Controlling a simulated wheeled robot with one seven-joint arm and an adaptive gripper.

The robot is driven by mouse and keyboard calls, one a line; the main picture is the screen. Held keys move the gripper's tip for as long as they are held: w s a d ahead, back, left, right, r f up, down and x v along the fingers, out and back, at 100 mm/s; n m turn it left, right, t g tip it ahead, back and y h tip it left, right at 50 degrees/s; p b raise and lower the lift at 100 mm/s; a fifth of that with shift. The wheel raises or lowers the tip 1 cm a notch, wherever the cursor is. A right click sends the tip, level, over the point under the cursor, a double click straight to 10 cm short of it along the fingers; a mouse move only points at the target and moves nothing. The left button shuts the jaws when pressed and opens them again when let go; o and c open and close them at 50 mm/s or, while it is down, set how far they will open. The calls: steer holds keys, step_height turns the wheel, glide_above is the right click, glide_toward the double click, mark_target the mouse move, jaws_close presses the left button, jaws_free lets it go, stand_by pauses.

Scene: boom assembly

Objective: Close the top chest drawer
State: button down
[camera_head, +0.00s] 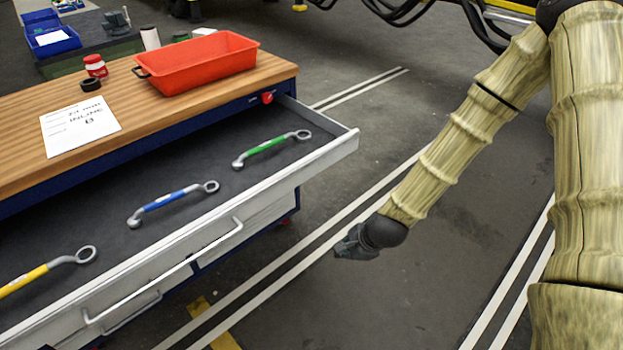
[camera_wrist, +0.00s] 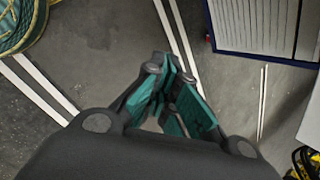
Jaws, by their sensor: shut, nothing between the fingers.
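The top chest drawer (camera_head: 215,214) is pulled out from under the wooden top of the chest. It holds wrenches with green (camera_head: 270,146), blue (camera_head: 172,201) and yellow (camera_head: 38,270) handles. A long pale handle (camera_head: 165,278) shows on the front of the chest's drawers. My gripper (camera_head: 345,250) is in the air to the right of the drawer front, apart from it. In the wrist view my gripper (camera_wrist: 170,88) has its teal-padded fingers together at the tips, with nothing between them. A white and blue slatted thing at the upper right of the wrist view I cannot identify.
On the wooden top (camera_head: 140,105) stand a red tray (camera_head: 203,65), a red and white jar (camera_head: 95,66) and a paper sheet (camera_head: 80,125). A blue bin (camera_head: 50,35) is behind. The floor (camera_head: 420,270) right of the chest is clear, with white lines.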

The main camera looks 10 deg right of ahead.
steer(key=w+r+m+t+y, duration=0.1)
steer(key=w+r+m+t, duration=0.1)
steer(key=w+r+m, duration=0.5)
steer(key=w+r+m+t+y, duration=0.1)
steer(key=w+r+m, duration=0.3)
steer(key=r, duration=0.5)
steer(key=n+p, duration=0.1)
steer(key=p, duration=0.1)
glide_toward(304, 181)
step_height(304, 181, down, 3)
steer(key=shift+w+a+f+p, duration=0.15)
steer(key=shift+w+a, duration=0.25)
steer(key=shift+w, duration=0.25)
steer(key=shift+w+a+r+p, duration=0.15)
steer(key=shift+w+a, duration=0.25)
steer(key=shift+w, duration=0.25)
steer(key=shift+f, duration=0.1)
